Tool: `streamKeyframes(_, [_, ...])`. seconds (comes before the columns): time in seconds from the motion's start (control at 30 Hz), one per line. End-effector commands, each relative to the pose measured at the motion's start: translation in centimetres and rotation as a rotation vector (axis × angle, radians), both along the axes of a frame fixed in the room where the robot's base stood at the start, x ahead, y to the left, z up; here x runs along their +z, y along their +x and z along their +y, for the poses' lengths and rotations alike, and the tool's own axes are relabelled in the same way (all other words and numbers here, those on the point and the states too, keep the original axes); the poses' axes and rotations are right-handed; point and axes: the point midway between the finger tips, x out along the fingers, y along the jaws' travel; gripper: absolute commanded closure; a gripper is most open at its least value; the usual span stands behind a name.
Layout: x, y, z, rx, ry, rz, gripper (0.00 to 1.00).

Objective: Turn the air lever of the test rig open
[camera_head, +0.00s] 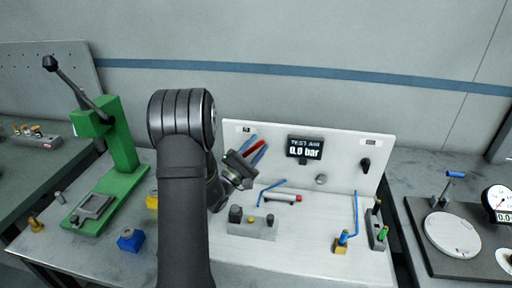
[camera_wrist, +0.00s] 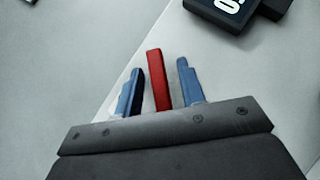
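A red lever (camera_head: 256,146), which I take to be the air lever, is at the left of the test rig's upright white panel (camera_head: 342,150). My gripper (camera_head: 258,143) reaches up to it from the lower left. In the wrist view, the red lever (camera_wrist: 158,82) lies between the two blue fingers of my gripper (camera_wrist: 159,68). A narrow gap shows on each side of it, so the gripper looks open around the lever, not clamped. The lever's pivot is hidden.
A black knob (camera_head: 365,165) and a grey round fitting (camera_head: 321,179) are on the panel. A grey block (camera_head: 252,228) and a cylinder with a red end (camera_head: 282,196) are in front of it. A green press (camera_head: 118,150) stands left. A gauge (camera_head: 498,198) stands far right.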

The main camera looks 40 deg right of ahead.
Motion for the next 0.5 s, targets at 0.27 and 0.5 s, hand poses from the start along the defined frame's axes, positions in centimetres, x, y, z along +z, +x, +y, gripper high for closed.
streamKeyframes(0.27, [-0.5,-0.1,0.9,0.001,0.001,0.001,0.64])
streamKeyframes(0.5, [-3.0,-0.8,5.0,0.004,0.002,0.004,0.64])
